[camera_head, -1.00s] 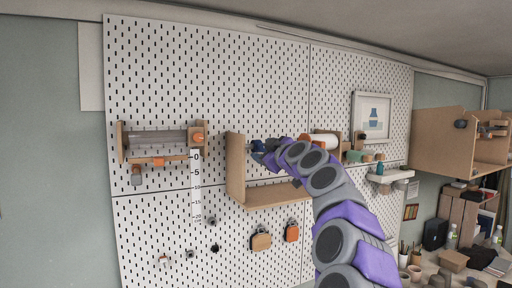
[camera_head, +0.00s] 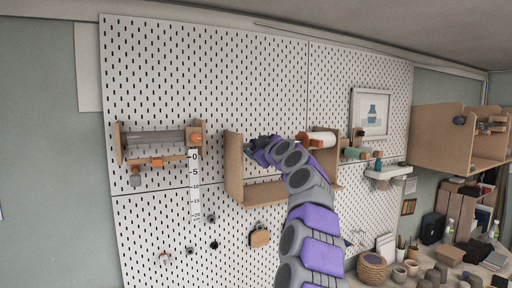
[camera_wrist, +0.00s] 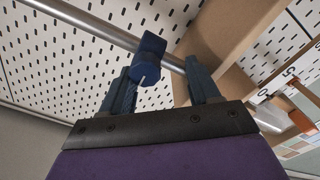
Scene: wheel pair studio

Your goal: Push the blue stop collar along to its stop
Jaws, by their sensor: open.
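The blue stop collar (camera_wrist: 148,60) sits around a metal rod (camera_wrist: 100,27) in the wrist view, with a pale line on its face. My gripper (camera_wrist: 162,85) is open, with one dark blue finger on each side of the collar. The collar is nearer the left finger; I cannot tell whether they touch. The rod runs on behind the right finger towards a wooden upright (camera_wrist: 225,35). In the head view my gripper (camera_head: 252,143) is at the left side of a wooden bracket (camera_head: 235,170); the collar cannot be made out there.
A white pegboard (camera_head: 215,75) stands behind everything. A second wooden rail unit (camera_head: 119,140) with orange parts hangs at the left, above a numbered scale (camera_head: 195,180). A cluttered bench with a woven basket (camera_head: 371,268) is at the lower right.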

